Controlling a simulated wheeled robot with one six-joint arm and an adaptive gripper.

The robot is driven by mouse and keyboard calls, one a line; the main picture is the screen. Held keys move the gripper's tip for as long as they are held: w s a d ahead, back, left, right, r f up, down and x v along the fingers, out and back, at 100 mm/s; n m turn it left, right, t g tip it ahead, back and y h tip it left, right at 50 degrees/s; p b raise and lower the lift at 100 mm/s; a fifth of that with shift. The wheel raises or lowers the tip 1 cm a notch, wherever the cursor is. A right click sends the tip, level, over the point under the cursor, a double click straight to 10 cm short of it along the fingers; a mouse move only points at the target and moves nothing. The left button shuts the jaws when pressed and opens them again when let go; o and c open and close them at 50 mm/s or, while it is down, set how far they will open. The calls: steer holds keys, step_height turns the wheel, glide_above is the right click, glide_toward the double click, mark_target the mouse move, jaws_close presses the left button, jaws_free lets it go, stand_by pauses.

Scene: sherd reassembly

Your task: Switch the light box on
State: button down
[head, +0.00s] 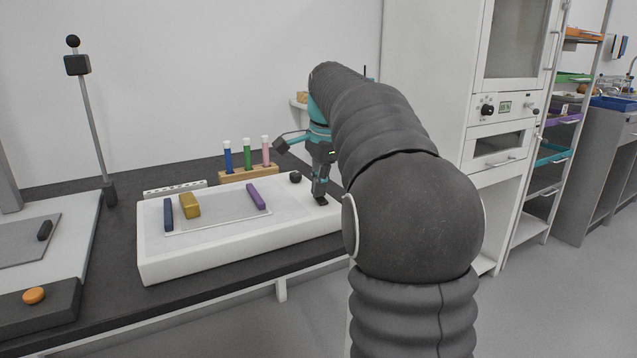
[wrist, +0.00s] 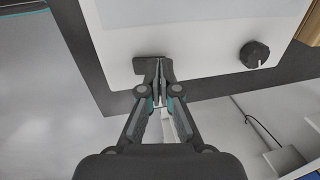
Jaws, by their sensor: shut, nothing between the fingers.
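The light box (head: 190,259) is a low white box on the dark bench, with a flat pale panel (head: 220,220) on top that shows no clear glow. A dark switch (head: 320,202) sits near its right end; it also shows in the wrist view (wrist: 140,66). A round black knob (head: 295,177) stands behind the switch and also shows in the wrist view (wrist: 254,54). My gripper (head: 319,194) is shut and empty, pointing down at the switch. In the wrist view its fingertips (wrist: 159,72) overlap the switch; I cannot tell whether they touch it.
Blue (head: 168,214), yellow (head: 190,205) and purple (head: 256,196) bars lie on the box top. A wooden rack (head: 248,174) with coloured tubes stands behind. A metal post (head: 93,130) rises at left. A white cabinet (head: 425,60) stands at right.

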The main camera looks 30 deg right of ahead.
steer(key=shift+w+f, duration=0.1)
steer(key=shift+f, duration=0.15)
stand_by(0.4)
steer(key=shift+s, duration=0.8)
steer(key=shift+r, duration=0.1)
